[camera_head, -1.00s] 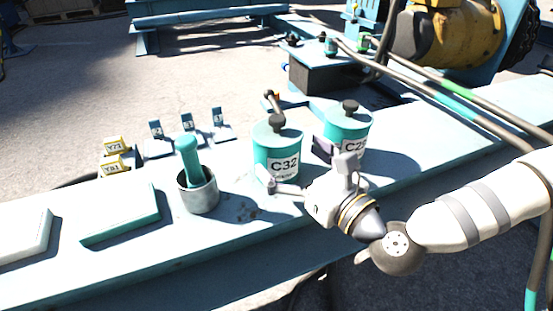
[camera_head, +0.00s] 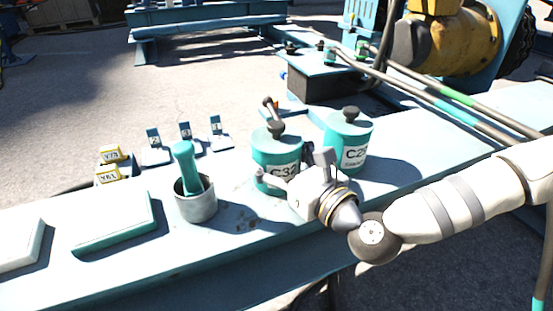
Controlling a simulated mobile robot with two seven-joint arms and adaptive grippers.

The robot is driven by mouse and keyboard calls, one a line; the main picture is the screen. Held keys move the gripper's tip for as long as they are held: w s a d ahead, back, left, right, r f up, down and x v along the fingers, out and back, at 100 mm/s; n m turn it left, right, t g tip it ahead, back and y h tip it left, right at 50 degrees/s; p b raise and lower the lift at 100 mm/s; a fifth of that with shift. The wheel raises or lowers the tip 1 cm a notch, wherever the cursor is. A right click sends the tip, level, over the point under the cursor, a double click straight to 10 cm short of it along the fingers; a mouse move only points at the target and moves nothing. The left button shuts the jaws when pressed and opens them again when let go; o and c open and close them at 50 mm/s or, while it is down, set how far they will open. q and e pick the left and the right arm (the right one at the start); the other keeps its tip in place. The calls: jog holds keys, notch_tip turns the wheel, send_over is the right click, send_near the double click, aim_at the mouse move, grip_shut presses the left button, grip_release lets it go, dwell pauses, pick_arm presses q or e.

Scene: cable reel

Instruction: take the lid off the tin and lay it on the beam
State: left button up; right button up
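A teal tin labelled C32 (camera_head: 264,156) stands upright on the pale blue beam (camera_head: 240,233), with its lid and dark knob (camera_head: 276,129) on top. A second teal tin (camera_head: 355,133), its label starting C2, stands to its right, also lidded with a dark knob. My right gripper (camera_head: 285,163) comes in from the right in front of the C32 tin. Its fingers are spread, one at the tin's lower left front and one at its right side, partly covering the label. I cannot tell whether they touch the tin. My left gripper is out of view.
A grey cup (camera_head: 198,208) holding a teal pestle-like tool stands left of the tins. A teal slab (camera_head: 115,225) and a white slab lie further left. Small numbered stands and yellow tagged blocks (camera_head: 110,174) line the far edge. Cables run at the right.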

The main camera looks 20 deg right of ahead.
aim_at(276, 124)
notch_tip(276, 124, up, 10)
jog(key=p, duration=0.3)
jog(key=shift+p, duration=0.35)
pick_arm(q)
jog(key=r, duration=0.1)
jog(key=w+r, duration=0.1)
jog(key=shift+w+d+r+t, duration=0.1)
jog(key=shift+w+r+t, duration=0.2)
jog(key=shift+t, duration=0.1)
pick_arm(e)
jog(key=o, duration=0.6)
jog(key=c, duration=0.7)
jog(key=shift+c, duration=0.2)
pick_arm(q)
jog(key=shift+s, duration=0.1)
